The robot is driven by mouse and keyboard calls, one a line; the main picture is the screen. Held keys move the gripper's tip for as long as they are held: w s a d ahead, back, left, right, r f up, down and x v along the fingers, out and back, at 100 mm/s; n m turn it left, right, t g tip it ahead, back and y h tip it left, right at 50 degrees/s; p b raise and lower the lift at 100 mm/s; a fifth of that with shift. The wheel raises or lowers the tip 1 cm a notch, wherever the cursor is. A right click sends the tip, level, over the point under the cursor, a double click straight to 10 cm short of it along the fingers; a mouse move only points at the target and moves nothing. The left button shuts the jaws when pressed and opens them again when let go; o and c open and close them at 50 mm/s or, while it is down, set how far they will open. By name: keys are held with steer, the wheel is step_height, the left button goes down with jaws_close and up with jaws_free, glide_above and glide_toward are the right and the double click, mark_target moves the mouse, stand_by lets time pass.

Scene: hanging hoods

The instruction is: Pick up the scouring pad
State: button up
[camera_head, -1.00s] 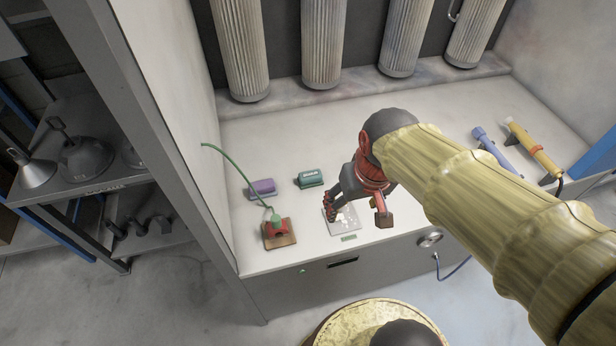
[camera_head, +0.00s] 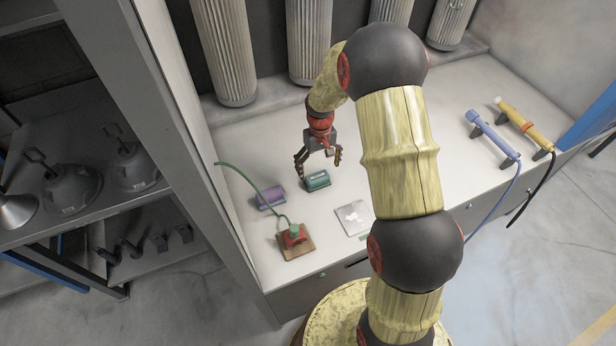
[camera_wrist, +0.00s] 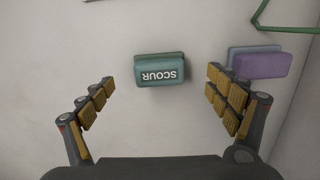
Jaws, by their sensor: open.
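The scouring pad (camera_head: 316,181) is a small dark green block on the pale bench top. In the wrist view the pad (camera_wrist: 160,69) shows a "SCOUR" label, upside down, and lies ahead of and between my two fingers. My gripper (camera_head: 319,166) is open and empty, above and just behind the pad in the head view. In the wrist view my gripper (camera_wrist: 157,105) has its padded fingers spread wider than the pad, which they do not touch.
A purple block (camera_head: 270,198) lies left of the pad, close to one finger's side in the wrist view. A red object on a brown base (camera_head: 296,241) with a green hose and a pale square plate (camera_head: 354,217) lie nearer. Tools (camera_head: 493,137) lie at right.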

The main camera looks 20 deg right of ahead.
mark_target(318, 176)
steer(key=shift+w+r+t, duration=0.15)
steer(key=shift+w+r, duration=0.1)
steer(key=shift+w, duration=0.25)
steer(key=shift+w+r+t, duration=0.15)
steer(key=shift+w+r, duration=0.05)
steer(key=shift+w, duration=0.25)
steer(key=shift+s+d+f+n, duration=0.1)
steer(key=shift+s+f+n, duration=0.1)
steer(key=shift+n, duration=0.1)
step_height(318, 176, down, 2)
steer(key=shift+w+f+b, duration=0.1)
steer(key=shift+f+b, duration=0.1)
steer(key=shift+b, duration=0.1)
steer(key=f, duration=0.2)
steer(key=f+b, duration=0.1)
steer(key=f, duration=0.1)
steer(key=shift+s, duration=0.4)
steer(key=shift+f, duration=0.5)
steer(key=shift+c, duration=0.6)
steer(key=c, duration=1.1)
steer(key=shift+c, duration=0.7)
